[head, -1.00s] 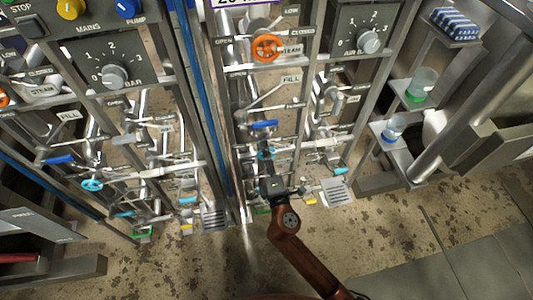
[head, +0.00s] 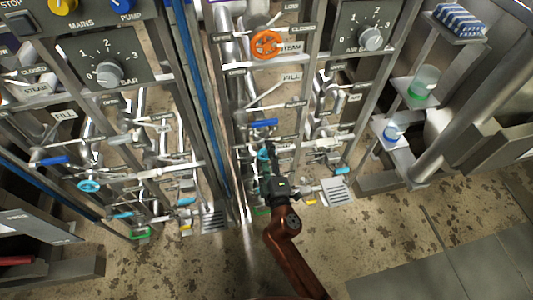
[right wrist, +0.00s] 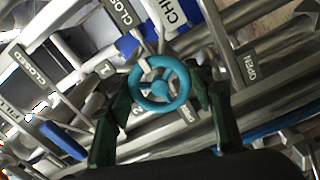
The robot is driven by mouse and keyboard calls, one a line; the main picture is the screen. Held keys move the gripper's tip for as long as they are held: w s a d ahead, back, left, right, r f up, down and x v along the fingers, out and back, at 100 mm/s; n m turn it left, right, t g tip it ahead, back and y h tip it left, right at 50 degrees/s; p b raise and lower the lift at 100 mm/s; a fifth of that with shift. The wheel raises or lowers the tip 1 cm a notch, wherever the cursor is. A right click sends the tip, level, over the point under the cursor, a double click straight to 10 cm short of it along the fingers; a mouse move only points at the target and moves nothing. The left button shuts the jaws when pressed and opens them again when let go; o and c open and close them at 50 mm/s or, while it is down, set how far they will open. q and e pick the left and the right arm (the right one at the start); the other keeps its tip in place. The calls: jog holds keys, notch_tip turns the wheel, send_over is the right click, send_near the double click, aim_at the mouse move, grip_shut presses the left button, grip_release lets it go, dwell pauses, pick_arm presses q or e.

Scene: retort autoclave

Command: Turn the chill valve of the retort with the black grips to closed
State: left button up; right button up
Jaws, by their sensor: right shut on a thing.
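The chill valve is a teal handwheel (head: 263,153) low on the right-hand retort panel. In the right wrist view the wheel (right wrist: 159,85) fills the middle, beside a cut-off white label reading "CHI". My right gripper (right wrist: 160,92) is shut on the wheel, one dark finger at each side of its rim. In the head view the right gripper (head: 268,155) reaches up from below and hides part of the wheel. "CLOSED" (right wrist: 121,12) and "OPEN" (right wrist: 250,66) plates show around it. Black grips cannot be made out. My left gripper is not in view.
A blue fill lever (head: 264,122) and an orange steam wheel (head: 267,44) are above the chill wheel. A second retort with its own teal wheel (head: 89,186) stands left. Pipes crowd the panel. Shelves with beakers (head: 424,82) stand right. The floor in front is open.

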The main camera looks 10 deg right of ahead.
jog(key=shift+f, duration=0.1)
jog(key=o, duration=1.2)
jog(key=shift+c, duration=0.2)
jog(key=s, duration=1.2)
jog(key=shift+d, duration=0.45)
